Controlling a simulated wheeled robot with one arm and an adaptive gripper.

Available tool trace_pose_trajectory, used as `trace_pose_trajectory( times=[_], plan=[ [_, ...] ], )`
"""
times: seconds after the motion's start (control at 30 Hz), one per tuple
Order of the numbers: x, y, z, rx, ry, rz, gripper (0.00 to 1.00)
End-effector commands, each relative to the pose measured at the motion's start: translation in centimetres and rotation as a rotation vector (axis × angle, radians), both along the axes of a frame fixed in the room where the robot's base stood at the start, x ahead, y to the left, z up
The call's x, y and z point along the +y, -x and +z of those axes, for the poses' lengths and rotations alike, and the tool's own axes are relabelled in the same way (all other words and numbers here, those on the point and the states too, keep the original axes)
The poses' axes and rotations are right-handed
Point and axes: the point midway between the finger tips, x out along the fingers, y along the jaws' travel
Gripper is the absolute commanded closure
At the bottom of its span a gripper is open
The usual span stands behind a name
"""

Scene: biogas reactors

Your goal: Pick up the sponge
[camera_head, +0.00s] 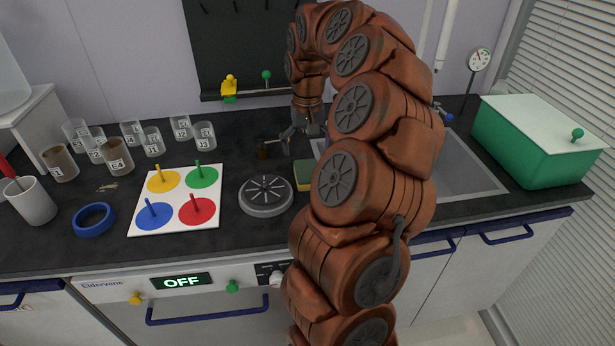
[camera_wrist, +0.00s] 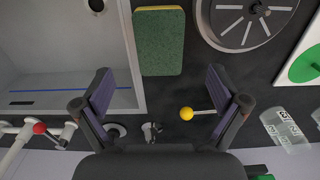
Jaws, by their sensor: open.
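The sponge (camera_head: 303,176) lies on the dark counter between the round grey spoked disc and the sink, partly hidden by my arm in the head view. In the wrist view the sponge (camera_wrist: 158,45) shows a green upper face and a yellow edge. My gripper (camera_head: 304,132) is above the counter, farther back than the sponge. In the wrist view my gripper (camera_wrist: 158,76) is open and empty, its fingers spread to either side, with the sponge's green end near the gap between the fingertips. The gripper does not appear to touch it.
The sink (camera_head: 465,165) lies right of the sponge, with a green box (camera_head: 540,150) beyond it. The round spoked disc (camera_head: 266,194) stands close on the left. A white board with coloured circles (camera_head: 180,228), several labelled cups and a blue ring (camera_head: 94,219) are farther left.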

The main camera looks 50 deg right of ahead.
Motion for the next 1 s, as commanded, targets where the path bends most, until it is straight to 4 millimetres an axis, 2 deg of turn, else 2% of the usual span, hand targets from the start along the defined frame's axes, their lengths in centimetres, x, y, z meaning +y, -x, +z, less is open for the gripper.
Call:
trace_pose_trajectory(
  times=[0.47, 0.73, 1.0],
  plan=[
    [-0.1, 0.0, -3.5, 0.003, -0.003, -0.003, 0.03],
    [-0.1, 0.0, -7.2, 0.008, -0.005, -0.002, 0.03],
    [-0.2, -0.1, -7.8, 0.002, -0.002, -0.004, 0.03]
  ],
)
